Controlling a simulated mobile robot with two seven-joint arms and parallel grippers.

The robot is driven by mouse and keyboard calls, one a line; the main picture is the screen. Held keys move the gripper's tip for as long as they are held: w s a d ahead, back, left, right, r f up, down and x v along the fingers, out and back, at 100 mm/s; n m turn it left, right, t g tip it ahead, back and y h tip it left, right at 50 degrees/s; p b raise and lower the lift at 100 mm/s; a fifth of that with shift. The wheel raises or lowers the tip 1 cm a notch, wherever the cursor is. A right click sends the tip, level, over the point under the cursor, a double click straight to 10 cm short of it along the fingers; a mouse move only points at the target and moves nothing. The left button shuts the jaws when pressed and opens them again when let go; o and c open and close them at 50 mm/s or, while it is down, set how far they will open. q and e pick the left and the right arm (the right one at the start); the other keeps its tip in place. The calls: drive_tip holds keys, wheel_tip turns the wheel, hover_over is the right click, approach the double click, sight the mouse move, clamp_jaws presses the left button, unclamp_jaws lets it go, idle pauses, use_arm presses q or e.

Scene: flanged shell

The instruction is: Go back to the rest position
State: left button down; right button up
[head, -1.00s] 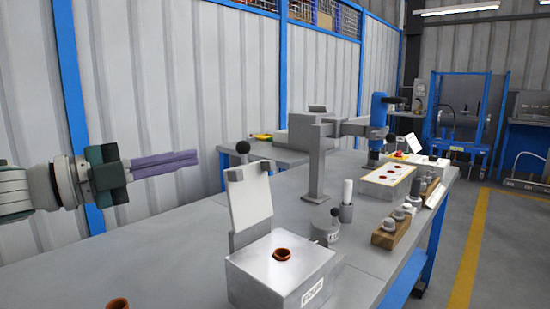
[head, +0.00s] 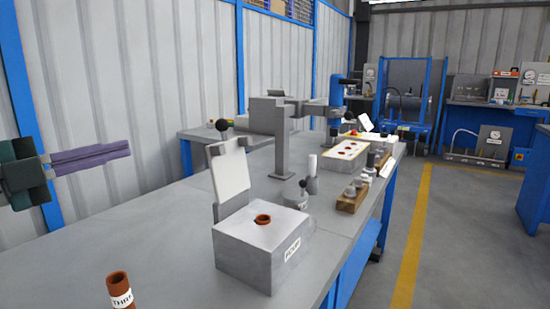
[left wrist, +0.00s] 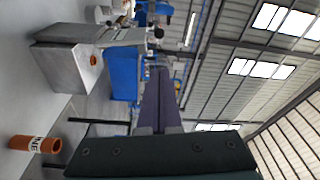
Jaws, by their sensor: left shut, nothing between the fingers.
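My left gripper (head: 128,149) is at the left of the head view, above the bench and in front of the corrugated wall. Its purple fingers are shut together with nothing between them, and they point right. It also shows in the left wrist view (left wrist: 159,72), clear of any object. A flanged brown shell (head: 118,290) with a white label stands on the bench at the lower left; it also shows in the left wrist view (left wrist: 35,144). A brown ring (head: 262,219) sits in the top of a grey block fixture (head: 250,262). My right gripper is not in view.
The grey bench (head: 120,245) runs away to the back right. A white plate (head: 230,172) stands upright behind the block. Beyond are a grey post (head: 283,150), a blue press head (head: 336,100) and a wooden holder (head: 352,196). The floor to the right is open.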

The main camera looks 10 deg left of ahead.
use_arm(q)
drive_tip(key=s+d+f+n+g+y+p, duration=0.15)
drive_tip(key=s+d+n+y+p, duration=0.25)
drive_tip(key=d+n+y+p, duration=0.45)
drive_tip(key=s+d+r+n+g+p, duration=0.15)
drive_tip(key=s+n+g+p, duration=0.4)
drive_tip(key=s, duration=0.65)
drive_tip(key=s+d+r+n+g+p, duration=0.1)
drive_tip(key=s+d+n+g+p, duration=0.35)
drive_tip(key=s, duration=0.85)
wheel_tip(320, 180, up, 37)
drive_tip(key=a+n+p, duration=0.1)
drive_tip(key=p, duration=3.6)
drive_tip(key=shift+w+a+r+g+y, duration=0.15)
drive_tip(key=shift+w+a+g+y, duration=0.05)
drive_tip(key=shift+a+g+y, duration=0.2)
drive_tip(key=shift+n, duration=0.25)
